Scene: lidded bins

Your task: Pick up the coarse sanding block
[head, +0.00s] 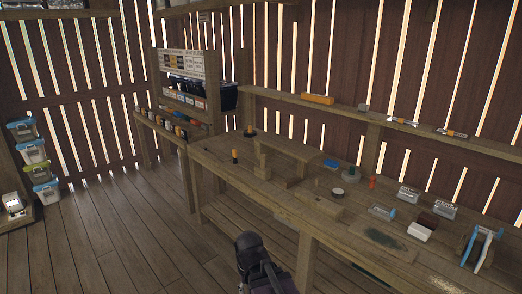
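I cannot single out the coarse sanding block with certainty; the bench items are small in the head view. A small white block with a dark brown part (422,229) sits on the right half of the workbench (230,166). Low tan wooden pieces (326,206) lie near the bench's front edge, left of it. A dark part of my arm shows at the bottom centre, in front of the bench and apart from it. My gripper's fingers do not show.
A blue clamp-like frame (483,245) is at far right. A raised wooden shelf (290,148) stands mid-bench. Stacked lidded bins (33,152) are at far left. The left floor is clear.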

